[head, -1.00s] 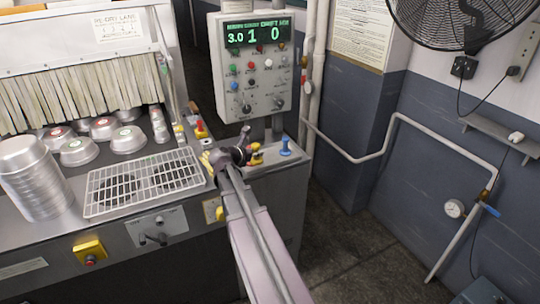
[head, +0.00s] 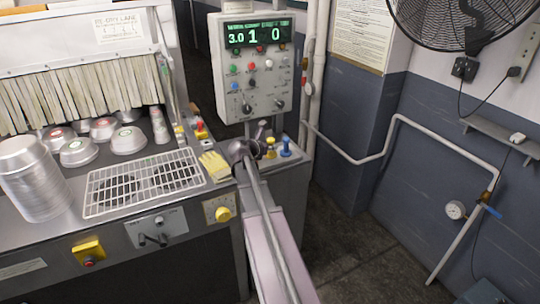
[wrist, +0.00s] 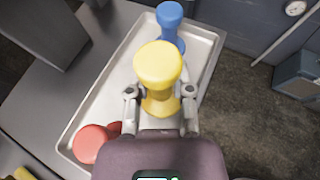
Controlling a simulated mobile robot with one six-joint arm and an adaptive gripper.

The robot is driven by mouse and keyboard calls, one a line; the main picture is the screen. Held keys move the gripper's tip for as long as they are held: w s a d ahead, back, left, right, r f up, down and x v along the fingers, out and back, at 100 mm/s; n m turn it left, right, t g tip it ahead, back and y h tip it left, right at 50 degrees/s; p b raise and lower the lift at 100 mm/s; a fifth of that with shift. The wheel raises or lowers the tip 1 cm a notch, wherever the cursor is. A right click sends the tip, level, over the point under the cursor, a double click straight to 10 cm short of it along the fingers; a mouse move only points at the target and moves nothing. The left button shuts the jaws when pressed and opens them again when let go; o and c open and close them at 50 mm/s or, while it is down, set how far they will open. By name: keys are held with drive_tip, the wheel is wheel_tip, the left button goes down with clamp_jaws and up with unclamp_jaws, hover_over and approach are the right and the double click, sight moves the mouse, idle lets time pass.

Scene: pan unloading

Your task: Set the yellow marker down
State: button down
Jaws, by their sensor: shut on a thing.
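The yellow marker (wrist: 159,66), a knob-shaped piece with a wide round top and a narrow waist, is upright between the fingers of my gripper (wrist: 160,93), which is shut on it. In the head view the yellow marker (head: 271,153) shows small beside my wrist. It is over the metal tray (wrist: 115,73); I cannot tell whether its base touches the tray. The blue marker (wrist: 170,20) stands at the tray's far end and shows in the head view (head: 286,147). A red marker (wrist: 90,143) is at the tray's near left, partly hidden by my gripper.
A control box (head: 255,68) stands behind the tray. To the left are yellow gloves (head: 215,166), a wire rack (head: 143,183) and a tall stack of pans (head: 35,180). Open floor lies right of the tray.

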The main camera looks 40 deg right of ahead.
sight(269, 153)
drive_tip(key=shift+w+d+f, duration=0.1)
drive_tip(key=shift+d+f, duration=0.1)
drive_tip(key=shift+d, duration=0.25)
drive_tip(key=shift+a+f+b, duration=0.1)
drive_tip(key=shift+f+b, duration=1.55)
drive_tip(key=shift+b, duration=0.1)
drive_tip(key=shift+f, duration=0.1)
drive_tip(key=c, duration=0.5)
unclamp_jaws()
drive_tip(key=shift+r, duration=0.25)
drive_tip(key=p+v, duration=0.4)
drive_tip(key=v, duration=0.8)
drive_tip(key=shift+p, duration=0.3)
